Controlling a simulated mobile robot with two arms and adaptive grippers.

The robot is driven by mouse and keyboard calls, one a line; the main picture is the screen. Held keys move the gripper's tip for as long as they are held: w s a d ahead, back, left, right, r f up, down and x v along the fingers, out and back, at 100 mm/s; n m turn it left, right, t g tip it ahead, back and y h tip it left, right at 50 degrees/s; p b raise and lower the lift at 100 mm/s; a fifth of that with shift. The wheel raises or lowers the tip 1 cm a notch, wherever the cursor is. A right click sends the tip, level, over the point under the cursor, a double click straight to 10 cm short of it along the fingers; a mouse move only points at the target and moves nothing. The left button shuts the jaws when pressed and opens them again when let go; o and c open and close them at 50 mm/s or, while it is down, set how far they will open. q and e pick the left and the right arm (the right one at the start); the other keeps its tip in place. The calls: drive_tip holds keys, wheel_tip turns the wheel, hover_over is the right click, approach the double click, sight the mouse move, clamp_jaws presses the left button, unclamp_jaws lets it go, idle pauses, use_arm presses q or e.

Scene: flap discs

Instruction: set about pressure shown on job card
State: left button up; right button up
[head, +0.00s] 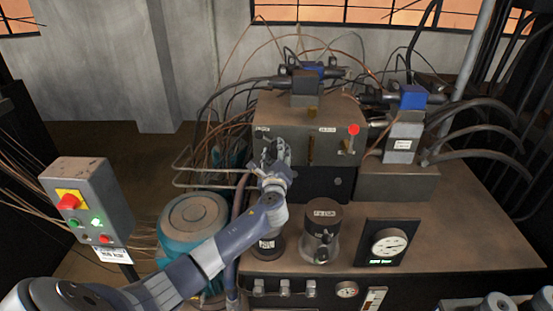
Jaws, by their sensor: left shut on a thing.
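My left gripper (274,152) is at the front left of the brown valve block (285,113) and is shut on a part there. The fingers hide that part, so I cannot tell its shape. A round pressure gauge (389,243) with a white dial and a green digital readout (381,262) sits on a dark panel at the front right of the bench. Its figures are too small to read. I cannot make out a job card with a readable pressure. My right gripper is not in view.
A red knob (353,130) and a brass stem (310,151) are on the block's front. A dark cylinder (323,232) stands below. A grey control box (86,203) with a red button and a teal motor (193,222) are left. Hoses crowd the back; the bench top (460,235) is clear at right.

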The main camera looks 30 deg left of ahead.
use_arm(q)
drive_tip(key=n+b, duration=0.4)
drive_tip(key=n, duration=0.2)
drive_tip(key=shift+f, duration=0.15)
drive_tip(key=n+b, duration=0.2)
drive_tip(key=n, duration=0.4)
drive_tip(key=shift+b, duration=0.35)
drive_tip(key=o, duration=1.1)
drive_tip(key=shift+a, duration=0.1)
drive_tip(key=shift+s+d, duration=0.35)
drive_tip(key=shift+s, duration=0.1)
drive_tip(key=v, duration=1.1)
